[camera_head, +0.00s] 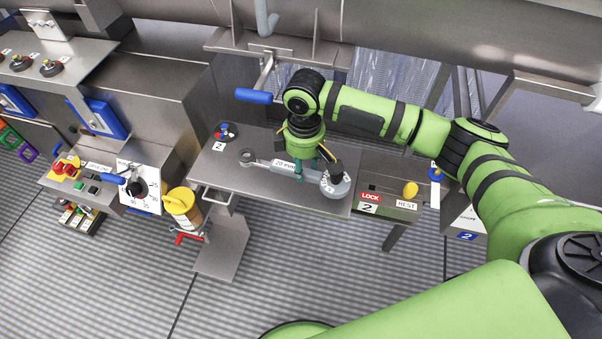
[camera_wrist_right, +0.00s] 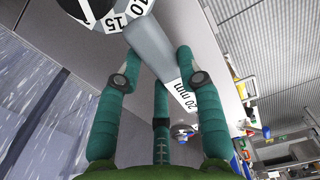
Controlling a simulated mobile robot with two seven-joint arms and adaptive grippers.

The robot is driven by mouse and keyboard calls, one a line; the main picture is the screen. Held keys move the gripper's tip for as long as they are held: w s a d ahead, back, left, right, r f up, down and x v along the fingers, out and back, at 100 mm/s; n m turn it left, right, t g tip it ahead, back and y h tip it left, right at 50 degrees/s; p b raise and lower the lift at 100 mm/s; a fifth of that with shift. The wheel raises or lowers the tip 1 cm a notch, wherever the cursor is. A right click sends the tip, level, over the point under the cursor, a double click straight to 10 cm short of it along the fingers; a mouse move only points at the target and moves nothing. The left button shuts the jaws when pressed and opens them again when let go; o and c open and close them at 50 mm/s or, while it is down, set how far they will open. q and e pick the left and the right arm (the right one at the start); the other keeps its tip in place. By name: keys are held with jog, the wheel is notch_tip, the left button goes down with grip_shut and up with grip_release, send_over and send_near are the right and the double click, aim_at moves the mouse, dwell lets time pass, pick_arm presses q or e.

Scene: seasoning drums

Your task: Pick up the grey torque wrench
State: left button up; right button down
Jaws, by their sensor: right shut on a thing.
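The grey torque wrench (camera_head: 262,162) lies along the steel shelf (camera_head: 225,176), its ring end at the left and its round numbered dial at the right. It carries a "20 mm" label. My right gripper (camera_head: 308,168) comes down from above and is shut on its handle, near the dial end. In the right wrist view, the teal fingers of the gripper (camera_wrist_right: 157,68) close around the grey wrench body (camera_wrist_right: 152,45), with the dial at the top. Whether the wrench touches the shelf or is just above it, I cannot tell. My left gripper is not in view.
A blue-handled lever (camera_head: 253,96) stands behind the shelf. A small knob labelled 2 (camera_head: 226,131) is at its back left. A box with a LOCK label and yellow button (camera_head: 410,189) adjoins the right side. A yellow container (camera_head: 181,208) is at the left.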

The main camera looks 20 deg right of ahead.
jog(key=s+d+r+b, duration=0.1)
jog(key=s+d+r, duration=0.3)
jog(key=s, duration=0.6)
notch_tip(320, 180, up, 2)
jog(key=shift+d+r+b, duration=0.1)
jog(key=shift+d+b, duration=0.2)
jog(key=shift+d, duration=0.05)
